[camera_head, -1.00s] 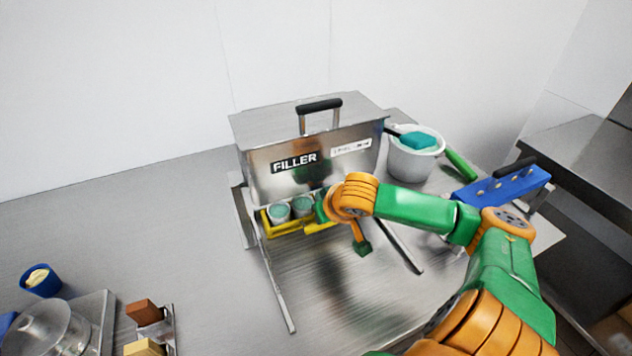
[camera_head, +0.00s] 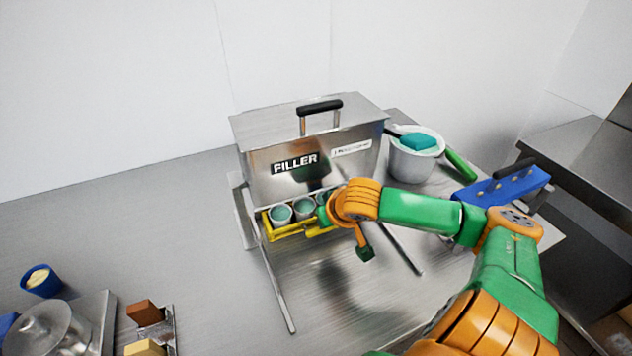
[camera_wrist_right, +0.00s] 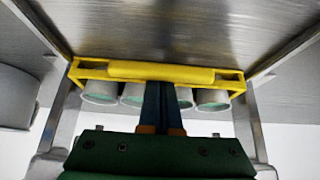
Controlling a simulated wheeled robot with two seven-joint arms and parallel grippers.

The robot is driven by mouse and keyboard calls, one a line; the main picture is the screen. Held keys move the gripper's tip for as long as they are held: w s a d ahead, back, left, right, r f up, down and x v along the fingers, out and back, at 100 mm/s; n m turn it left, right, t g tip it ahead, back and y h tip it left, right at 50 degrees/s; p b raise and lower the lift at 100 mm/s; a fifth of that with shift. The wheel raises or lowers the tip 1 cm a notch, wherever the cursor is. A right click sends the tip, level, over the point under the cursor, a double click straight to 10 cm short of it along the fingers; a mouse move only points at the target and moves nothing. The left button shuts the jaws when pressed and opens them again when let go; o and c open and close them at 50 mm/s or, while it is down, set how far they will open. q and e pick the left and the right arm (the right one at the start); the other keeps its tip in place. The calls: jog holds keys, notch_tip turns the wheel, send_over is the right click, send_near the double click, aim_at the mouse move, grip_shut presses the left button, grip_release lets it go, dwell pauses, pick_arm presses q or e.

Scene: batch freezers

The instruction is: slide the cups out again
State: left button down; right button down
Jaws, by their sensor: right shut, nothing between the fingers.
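A yellow cup carrier (camera_head: 284,232) sits at the front opening of the steel filler (camera_head: 262,178). White cups with teal contents stand in it; two of them, a left cup (camera_head: 281,213) and a middle cup (camera_head: 304,208), show clearly in the head view. Several cups (camera_wrist_right: 212,99) also show in the right wrist view, behind the yellow carrier bar (camera_wrist_right: 160,72). My right gripper (camera_wrist_right: 162,84) is shut, with its fingertips at the middle of that bar and nothing between them. In the head view my right wrist hides the carrier's right end. My left gripper is not in view.
Two steel rails (camera_head: 278,285) run forward from the filler over clear counter. A white tub (camera_head: 413,160) with a teal-headed tool stands to the right, near a blue rack (camera_head: 503,187). A blue cup (camera_head: 41,281) and a steel bowl (camera_head: 48,329) are at lower left.

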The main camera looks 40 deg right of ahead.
jog(key=shift+s+a, duration=0.35)
jog(key=shift+s, duration=0.55)
jog(key=shift+s+a+p, duration=0.2)
jog(key=shift+s+p, duration=0.4)
jog(key=shift+s+a+p, duration=0.2)
jog(key=shift+s+p, duration=0.35)
jog(key=shift+s, duration=0.05)
jog(key=shift+s+a+r+p, duration=0.1)
jog(key=shift+s+a+p, duration=0.15)
jog(key=shift+s+p, duration=0.4)
jog(key=shift+s+a+p, duration=0.2)
jog(key=shift+s+p, duration=0.3)
jog(key=shift+p, duration=0.1)
jog(key=shift+s+a+p, duration=0.25)
jog(key=shift+s+p, duration=0.3)
jog(key=shift+s, duration=0.15)
jog(key=shift+s+a+p, duration=0.2)
jog(key=shift+s+p, duration=0.35)
jog(key=shift+s, duration=0.15)
jog(key=shift+s+a+p, duration=0.3)
jog(key=shift+s+p, duration=0.15)
jog(key=shift+s, duration=0.4)
jog(key=shift+s+a+p, duration=0.3)
jog(key=shift+s+p, duration=0.1)
jog(key=shift+s, duration=0.45)
jog(key=shift+s+a+p, duration=0.3)
jog(key=shift+s+p, duration=0.15)
jog(key=shift+s, duration=0.4)
jog(key=shift+w+p, duration=0.2)
jog(key=shift+p, duration=0.3)
